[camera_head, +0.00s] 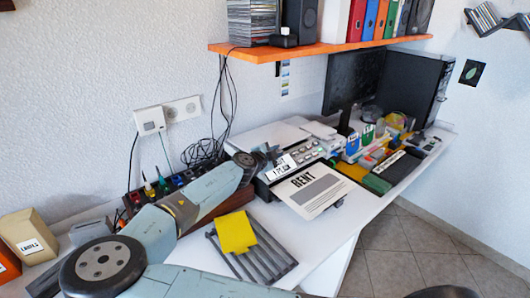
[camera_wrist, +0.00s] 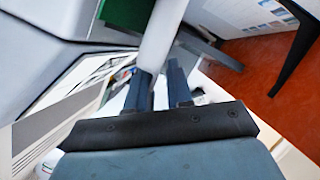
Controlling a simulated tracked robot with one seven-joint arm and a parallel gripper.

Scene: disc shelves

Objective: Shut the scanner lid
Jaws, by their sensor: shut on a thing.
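The scanner, a pale printer-like machine with a button panel (camera_head: 306,153), stands on the white desk against the wall. Its pale lid (camera_head: 264,135) shows at the top; I cannot tell from here how far it is raised. My gripper (camera_head: 271,155) reaches the front left of the machine and covers part of it. In the wrist view, my gripper's two dark fingers (camera_wrist: 160,92) are on either side of a pale, narrow edge (camera_wrist: 164,35), which looks like part of the lid. The end of that edge is hidden between the fingers.
A paper marked RENT (camera_head: 315,190) lies in front of the scanner. A yellow pad (camera_head: 235,232) rests on a dark rack (camera_head: 269,258). An orange shelf (camera_head: 320,47) hangs above. Stationery crowds the desk to the right; loose cables (camera_head: 205,150) hang behind.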

